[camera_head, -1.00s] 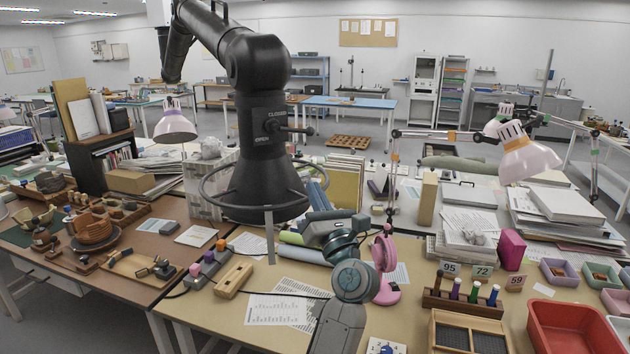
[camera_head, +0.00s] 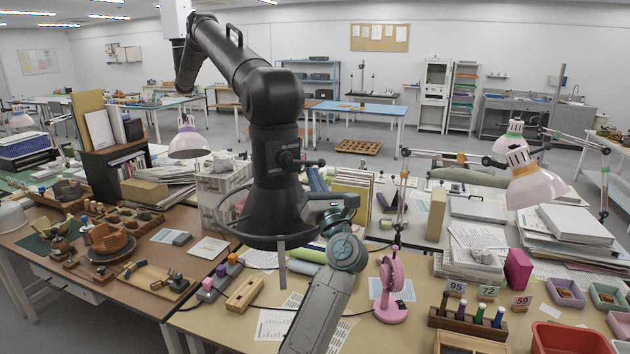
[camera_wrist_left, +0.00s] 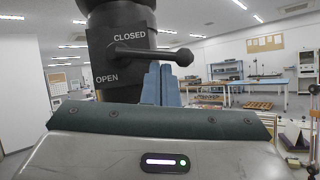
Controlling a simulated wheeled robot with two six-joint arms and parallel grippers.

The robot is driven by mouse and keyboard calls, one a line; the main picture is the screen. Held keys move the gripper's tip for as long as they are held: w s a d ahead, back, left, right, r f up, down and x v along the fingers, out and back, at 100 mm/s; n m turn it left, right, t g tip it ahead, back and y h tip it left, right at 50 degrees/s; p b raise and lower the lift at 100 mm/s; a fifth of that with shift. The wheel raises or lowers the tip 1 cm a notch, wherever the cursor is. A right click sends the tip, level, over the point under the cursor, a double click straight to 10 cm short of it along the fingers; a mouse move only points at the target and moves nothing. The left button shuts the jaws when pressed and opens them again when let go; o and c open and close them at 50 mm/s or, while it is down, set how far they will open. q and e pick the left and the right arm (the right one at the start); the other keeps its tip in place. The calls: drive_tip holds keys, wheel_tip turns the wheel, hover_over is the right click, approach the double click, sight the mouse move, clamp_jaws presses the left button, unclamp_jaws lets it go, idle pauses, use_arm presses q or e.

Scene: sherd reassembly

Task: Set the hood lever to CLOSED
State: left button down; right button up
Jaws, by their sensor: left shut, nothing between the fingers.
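The black fume hood (camera_head: 277,195) hangs over the desks on its jointed arm. Its lever (camera_head: 305,162) sticks out to the right, about level. In the left wrist view the lever (camera_wrist_left: 150,52) runs from its pivot to a round knob at right. The CLOSED label (camera_wrist_left: 130,35) is above it and the OPEN label (camera_wrist_left: 107,78) lies below left. My left gripper (camera_head: 317,179) is shut and empty, its blue fingers (camera_wrist_left: 161,72) upright just under the lever's middle. I cannot tell whether they touch it. My right gripper is not in view.
A wire ring (camera_head: 222,215) surrounds the hood's lower rim, close to my left gripper. A pink wheel stand (camera_head: 391,288) is on the desk to the right of my forearm. White lamps (camera_head: 535,186) stand farther right. Air right of the lever is free.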

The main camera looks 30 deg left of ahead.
use_arm(q)
drive_tip(key=r+n+b, duration=0.1)
drive_tip(key=r+n+g+y+b, duration=0.1)
drive_tip(key=b, duration=0.1)
drive_tip(key=shift+w+d+r, duration=0.1)
drive_tip(key=shift+w+d, duration=0.1)
drive_tip(key=shift+w, duration=0.15)
idle(0.3)
